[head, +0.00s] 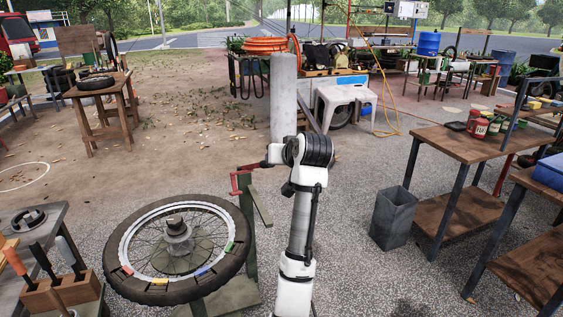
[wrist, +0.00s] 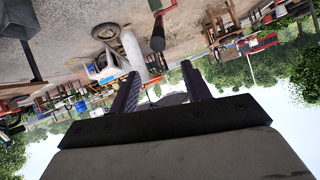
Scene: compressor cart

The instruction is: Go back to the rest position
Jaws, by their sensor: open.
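My white arm rises in the middle of the head view, with its dark-banded joint at the top. My gripper cannot be made out there, hidden by or merged with the arm. In the wrist view my gripper (wrist: 160,70) shows two dark ribbed fingers spread apart, with nothing held between them. The wrist picture is upside down, with the ground at the top and sky and trees below. The fingers point out over the yard and appear to touch nothing.
A spoked wheel with tyre (head: 133,272) lies flat on a stand left of my arm. A grey bin (head: 392,218) and wooden workbench (head: 470,146) stand right. A grey column (head: 284,98) stands behind the arm. A wooden tool holder (head: 52,296) is at lower left. Gravel between is clear.

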